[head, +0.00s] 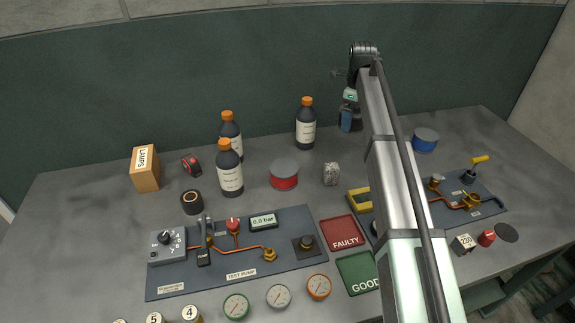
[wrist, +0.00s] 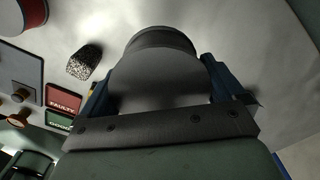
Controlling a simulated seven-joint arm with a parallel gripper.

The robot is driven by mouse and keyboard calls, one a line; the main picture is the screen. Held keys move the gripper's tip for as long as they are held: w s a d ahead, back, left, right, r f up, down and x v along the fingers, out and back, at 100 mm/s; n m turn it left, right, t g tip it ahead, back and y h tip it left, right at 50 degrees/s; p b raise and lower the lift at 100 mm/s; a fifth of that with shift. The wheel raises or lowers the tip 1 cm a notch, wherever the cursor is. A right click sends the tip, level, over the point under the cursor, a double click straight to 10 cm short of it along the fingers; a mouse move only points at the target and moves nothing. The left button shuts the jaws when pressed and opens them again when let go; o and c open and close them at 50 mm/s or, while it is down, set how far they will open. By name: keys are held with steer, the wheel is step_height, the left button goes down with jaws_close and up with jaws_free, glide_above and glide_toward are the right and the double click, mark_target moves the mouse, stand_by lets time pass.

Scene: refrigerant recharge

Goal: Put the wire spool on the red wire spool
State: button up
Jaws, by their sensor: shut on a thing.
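The red wire spool (head: 284,175) stands upright on the bench, a red drum with a grey top; part of it also shows at the top left of the wrist view (wrist: 27,14). My gripper (head: 348,119) is at the back of the bench, right of the red spool and apart from it. In the wrist view its blue fingers (wrist: 160,82) are shut on a grey round wire spool (wrist: 158,76) with a darker rim. The head view mostly hides this held spool behind the gripper and arm. Its height above the bench is unclear.
A blue spool (head: 425,141) stands at the right. Dark bottles (head: 306,127) with orange caps stand left of the gripper. A speckled grey block (head: 331,174) sits just right of the red spool. The test pump panel (head: 215,280) and FAULTY tray (head: 343,218) are in front.

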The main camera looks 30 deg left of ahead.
step_height(320, 180, up, 4)
glide_above(284, 167)
steer(key=shift+s+f, duration=0.1)
steer(key=shift+f, duration=4.7)
steer(key=shift+f, duration=0.1)
steer(key=o, duration=1.1)
step_height(284, 167, up, 12)
steer(key=shift+r, duration=0.15)
